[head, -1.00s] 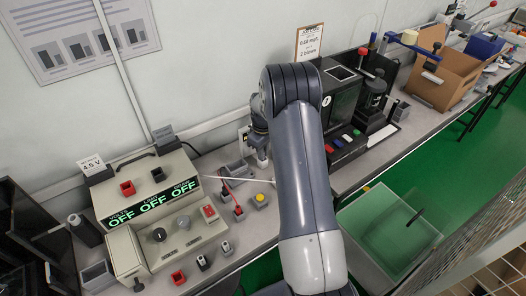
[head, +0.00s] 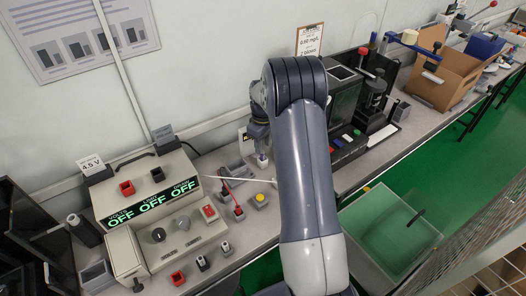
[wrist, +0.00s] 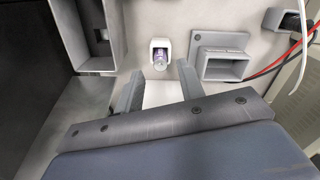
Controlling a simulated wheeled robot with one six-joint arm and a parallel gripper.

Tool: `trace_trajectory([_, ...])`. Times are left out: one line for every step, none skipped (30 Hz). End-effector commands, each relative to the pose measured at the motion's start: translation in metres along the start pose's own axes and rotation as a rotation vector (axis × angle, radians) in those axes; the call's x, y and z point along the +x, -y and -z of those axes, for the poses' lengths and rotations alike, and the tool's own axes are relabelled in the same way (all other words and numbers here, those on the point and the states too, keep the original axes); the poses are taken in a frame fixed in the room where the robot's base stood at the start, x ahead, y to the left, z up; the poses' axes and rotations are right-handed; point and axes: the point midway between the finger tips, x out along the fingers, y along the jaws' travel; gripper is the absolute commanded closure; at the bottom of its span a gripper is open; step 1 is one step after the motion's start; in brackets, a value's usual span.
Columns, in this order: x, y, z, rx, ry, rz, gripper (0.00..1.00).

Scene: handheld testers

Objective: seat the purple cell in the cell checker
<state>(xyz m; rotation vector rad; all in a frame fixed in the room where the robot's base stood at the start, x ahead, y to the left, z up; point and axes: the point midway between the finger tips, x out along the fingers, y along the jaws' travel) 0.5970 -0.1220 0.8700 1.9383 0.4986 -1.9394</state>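A grey rectangular socket on a plate (wrist: 222,62) is right of the cell in the wrist view. I cannot tell for certain which fixture is the cell checker.
A grey open box (wrist: 88,35) is left of the cell, close to my left finger. Red and black leads (wrist: 268,68) run at the right. A beige console (head: 150,190) reading OFF stands left on the bench; a black machine (head: 345,100) stands right.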

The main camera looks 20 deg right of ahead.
Motion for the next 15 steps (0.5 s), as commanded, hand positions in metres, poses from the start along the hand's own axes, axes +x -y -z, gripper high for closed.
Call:
trace_trajectory([-0.012, -0.001, 0.001, 0.000, -0.004, -0.003, 0.63])
trace_trajectory([-0.019, -0.001, 0.001, 0.000, -0.004, -0.004, 0.63])
trace_trajectory([-0.028, -0.001, 0.001, 0.000, -0.004, -0.003, 0.63])
trace_trajectory([-0.035, -0.001, 0.001, 0.000, -0.004, -0.004, 0.63])
trace_trajectory([-0.041, -0.001, 0.001, 0.000, -0.004, -0.003, 0.63])
trace_trajectory([-0.048, 0.000, 0.000, 0.000, -0.003, -0.002, 0.63])
trace_trajectory([-0.053, 0.000, 0.000, 0.000, -0.003, -0.002, 0.63])
trace_trajectory([-0.058, 0.000, 0.001, 0.000, -0.003, -0.003, 0.63])
trace_trajectory([-0.064, 0.000, 0.001, 0.000, -0.002, -0.002, 0.63])
trace_trajectory([-0.067, -0.001, 0.001, 0.000, -0.002, -0.002, 0.63])
trace_trajectory([-0.070, 0.000, 0.000, 0.000, -0.002, -0.001, 0.63])
trace_trajectory([-0.073, 0.000, 0.000, 0.000, -0.001, 0.000, 0.63])
trace_trajectory([-0.076, 0.000, 0.000, 0.000, -0.001, -0.001, 0.63])
trace_trajectory([-0.077, 0.000, 0.000, 0.000, -0.001, -0.001, 0.63])
trace_trajectory([-0.079, 0.000, 0.000, 0.000, -0.001, -0.001, 0.63])
